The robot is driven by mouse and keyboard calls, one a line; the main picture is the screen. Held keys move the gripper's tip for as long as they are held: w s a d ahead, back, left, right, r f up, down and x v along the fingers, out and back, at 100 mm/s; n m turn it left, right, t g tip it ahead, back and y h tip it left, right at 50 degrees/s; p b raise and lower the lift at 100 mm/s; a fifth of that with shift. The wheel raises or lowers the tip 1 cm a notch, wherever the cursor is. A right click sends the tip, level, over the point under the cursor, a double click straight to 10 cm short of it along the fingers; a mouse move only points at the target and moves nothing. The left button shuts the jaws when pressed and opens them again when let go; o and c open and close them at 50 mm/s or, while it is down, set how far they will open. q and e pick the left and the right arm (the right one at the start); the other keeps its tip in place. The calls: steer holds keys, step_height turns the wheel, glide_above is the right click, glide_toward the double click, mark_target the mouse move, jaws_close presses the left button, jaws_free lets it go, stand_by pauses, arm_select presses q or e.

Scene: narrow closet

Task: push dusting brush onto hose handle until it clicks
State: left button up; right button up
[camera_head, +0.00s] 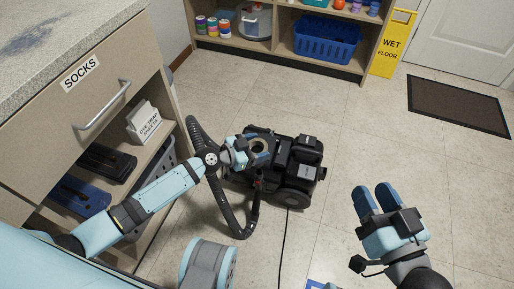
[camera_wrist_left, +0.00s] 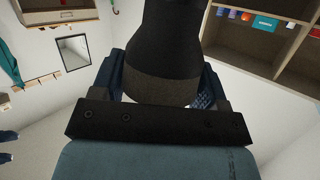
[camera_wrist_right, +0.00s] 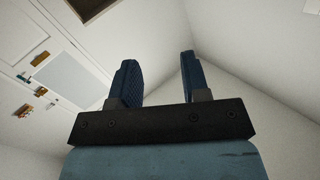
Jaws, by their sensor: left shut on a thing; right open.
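In the left wrist view this piece fills the space between the fingers, with a rough grey-brown band between the jaws. The black ribbed hose (camera_head: 231,214) loops below my left wrist. My right gripper (camera_head: 374,196) is open and empty above the floor at the right; its empty fingers also show in the right wrist view (camera_wrist_right: 158,82).
The black vacuum cleaner (camera_head: 290,165) stands on the tiled floor behind the left gripper, with a cord running forward. A cabinet with a SOCKS drawer (camera_head: 95,85) borders the left. Shelves with a blue basket (camera_head: 327,40) stand behind.

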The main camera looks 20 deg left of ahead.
arm_select(q)
step_height(320, 180, down, 4)
steer(key=b, duration=0.4)
steer(key=shift+w+r, duration=0.15)
steer(key=shift+r, duration=0.05)
steer(key=shift+w+f+b, duration=0.1)
steer(key=shift+f+b, duration=0.75)
steer(key=shift+b, duration=0.2)
steer(key=shift+f, duration=0.25)
arm_select(e)
steer(key=n, duration=0.1)
steer(key=w+d+f+n, duration=0.1)
steer(key=w+f+n, duration=0.1)
steer(key=shift+w+d+n+t+y, duration=0.25)
steer(key=shift+n+t+y, duration=0.15)
arm_select(q)
steer(key=shift+b, duration=0.9)
arm_select(e)
steer(key=shift+f, duration=0.7)
steer(key=shift+s+r, duration=0.1)
arm_select(q)
steer(key=shift+w+f, duration=0.1)
steer(key=shift+f, duration=0.75)
steer(key=shift+w+a+f, duration=0.1)
steer(key=shift+a+f, duration=0.05)
steer(key=shift+f, duration=0.35)
